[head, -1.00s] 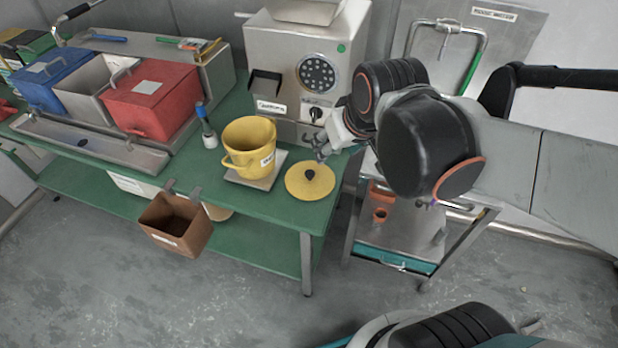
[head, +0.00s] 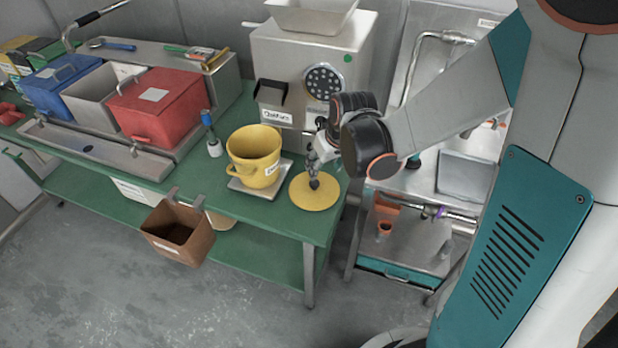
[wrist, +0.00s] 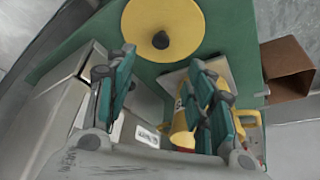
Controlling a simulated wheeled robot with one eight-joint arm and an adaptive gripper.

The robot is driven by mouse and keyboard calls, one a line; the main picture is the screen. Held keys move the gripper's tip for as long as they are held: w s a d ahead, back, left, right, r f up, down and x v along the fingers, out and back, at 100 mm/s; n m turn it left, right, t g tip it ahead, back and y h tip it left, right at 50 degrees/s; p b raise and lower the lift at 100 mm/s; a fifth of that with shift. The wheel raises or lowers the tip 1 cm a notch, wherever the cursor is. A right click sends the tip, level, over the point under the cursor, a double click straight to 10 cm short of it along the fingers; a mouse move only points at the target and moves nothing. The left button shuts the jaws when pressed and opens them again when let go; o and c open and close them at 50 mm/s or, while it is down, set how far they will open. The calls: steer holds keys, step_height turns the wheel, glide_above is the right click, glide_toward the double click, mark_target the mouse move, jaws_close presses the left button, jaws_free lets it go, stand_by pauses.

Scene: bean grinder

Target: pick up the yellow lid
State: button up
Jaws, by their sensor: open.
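The yellow lid (head: 314,194) lies flat on the green table near its right front corner, with a dark knob at its centre. My gripper (head: 313,168) is above the lid near the knob in the head view. The wrist view shows the whole lid (wrist: 163,28) with its knob, beyond the fingertips of my open gripper (wrist: 165,68). Nothing is between the fingers. Whether a finger touches the knob is unclear in the head view.
A yellow bucket (head: 254,158) stands on a scale (head: 240,188) left of the lid. The metal grinder (head: 309,58) is behind it. A brown bin (head: 178,234) hangs from the table's front. A steel cart (head: 408,242) stands to the right.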

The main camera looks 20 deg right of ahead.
steer(key=b, duration=0.2)
glide_above(314, 182)
steer(key=s, duration=0.2)
steer(key=f, duration=0.6)
steer(key=shift+s+d+f, duration=0.2)
steer(key=shift+d+f, duration=0.05)
steer(key=shift+d, duration=0.05)
steer(key=b+x, duration=0.3)
steer(key=x, duration=0.2)
steer(key=shift+f, duration=0.15)
steer(key=c, duration=1.2)
